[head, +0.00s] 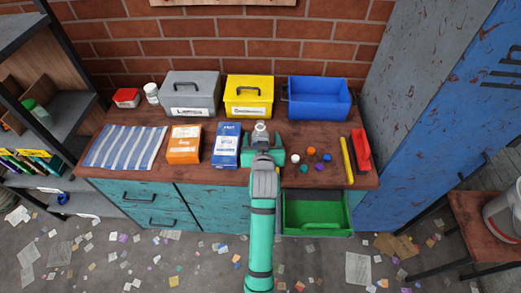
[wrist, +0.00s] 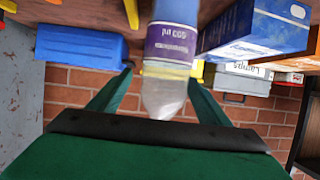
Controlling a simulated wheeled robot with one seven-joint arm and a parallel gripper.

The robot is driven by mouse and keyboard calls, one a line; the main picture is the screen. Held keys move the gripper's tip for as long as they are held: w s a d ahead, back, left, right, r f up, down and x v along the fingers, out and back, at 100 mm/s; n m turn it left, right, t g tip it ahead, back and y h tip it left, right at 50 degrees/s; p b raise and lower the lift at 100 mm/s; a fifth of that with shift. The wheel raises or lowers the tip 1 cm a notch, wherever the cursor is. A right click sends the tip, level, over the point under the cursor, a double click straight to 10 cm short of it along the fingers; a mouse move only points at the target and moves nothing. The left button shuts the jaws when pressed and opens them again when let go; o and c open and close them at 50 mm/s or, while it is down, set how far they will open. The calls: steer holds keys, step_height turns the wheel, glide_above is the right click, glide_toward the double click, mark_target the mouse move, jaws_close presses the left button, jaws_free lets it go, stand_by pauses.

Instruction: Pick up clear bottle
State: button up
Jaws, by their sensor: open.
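The clear bottle (wrist: 168,85) has a purple label, a pale yellow band and a bluish part; it stands out large in the wrist view. In the head view its light top (head: 260,128) shows just beyond my gripper on the wooden worktop. My gripper (head: 265,156) is open, with its green jaws spread. In the wrist view the fingers of my gripper (wrist: 160,84) lie on either side of the bottle, with visible gaps. The bottle's lower part is hidden by my gripper in the head view.
A blue and white box (head: 226,145) stands close left of the bottle, with an orange box (head: 184,144) beyond it. Several small coloured pieces (head: 311,152) lie to the right. A grey case (head: 191,92), yellow case (head: 249,95) and blue bin (head: 320,96) line the back.

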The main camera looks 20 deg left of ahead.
steer(key=shift+a+x, duration=0.15)
steer(key=shift+x, duration=0.75)
steer(key=shift+a+x, duration=0.15)
steer(key=shift+x, duration=0.8)
steer(key=shift+s+d+f, duration=0.1)
steer(key=c, duration=1.3)
steer(key=shift+s, duration=0.1)
steer(key=shift+c, duration=0.3)
